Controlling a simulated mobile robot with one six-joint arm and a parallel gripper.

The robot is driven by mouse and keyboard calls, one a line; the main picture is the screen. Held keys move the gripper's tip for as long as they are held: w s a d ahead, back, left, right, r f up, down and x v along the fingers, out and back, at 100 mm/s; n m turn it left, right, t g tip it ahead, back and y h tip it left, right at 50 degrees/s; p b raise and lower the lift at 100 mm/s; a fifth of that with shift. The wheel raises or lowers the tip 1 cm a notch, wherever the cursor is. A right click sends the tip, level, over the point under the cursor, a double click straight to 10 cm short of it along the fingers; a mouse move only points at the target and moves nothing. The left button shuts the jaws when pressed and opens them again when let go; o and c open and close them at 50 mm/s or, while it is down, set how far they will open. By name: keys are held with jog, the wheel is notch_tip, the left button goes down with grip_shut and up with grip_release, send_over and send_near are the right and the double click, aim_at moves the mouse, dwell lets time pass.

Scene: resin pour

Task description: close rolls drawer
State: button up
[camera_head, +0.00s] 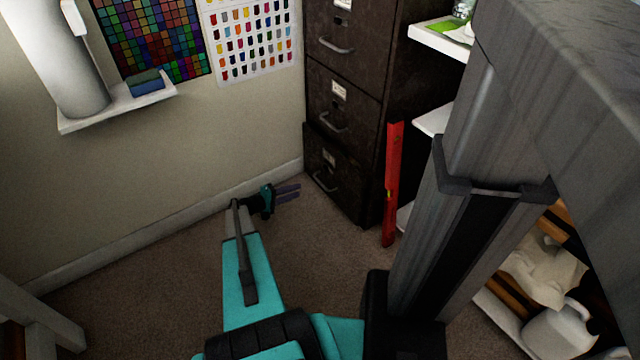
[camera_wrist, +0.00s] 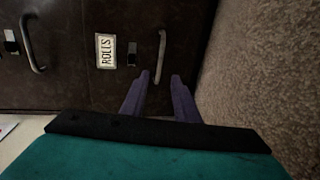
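The rolls drawer (camera_head: 336,172) is the bottom drawer of a dark brown cabinet, just above the carpet. Its front seems to stand out slightly from the drawers above. In the wrist view its front (camera_wrist: 125,85) carries a white label reading ROLLS (camera_wrist: 105,50) and a metal handle (camera_wrist: 161,57). My gripper (camera_head: 299,191) is low in front of the drawer, fingers pointing at it. In the wrist view my gripper (camera_wrist: 161,75) shows two purple fingers apart, with nothing between them, close to the handle. Whether they touch the drawer cannot be told.
A red level (camera_head: 391,185) stands upright at the cabinet's right side, beside white shelves (camera_head: 440,40). A wall shelf (camera_head: 120,105) holds a white cylinder (camera_head: 60,60). The carpet (camera_head: 130,285) to the left of my arm is clear.

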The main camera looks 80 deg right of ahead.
aim_at(320, 182)
jog(key=shift+s+d, duration=0.1)
jog(key=b+x, duration=0.3)
jog(key=x, duration=1)
jog(key=shift+s+d, duration=0.15)
jog(key=shift+s, duration=0.05)
grip_shut()
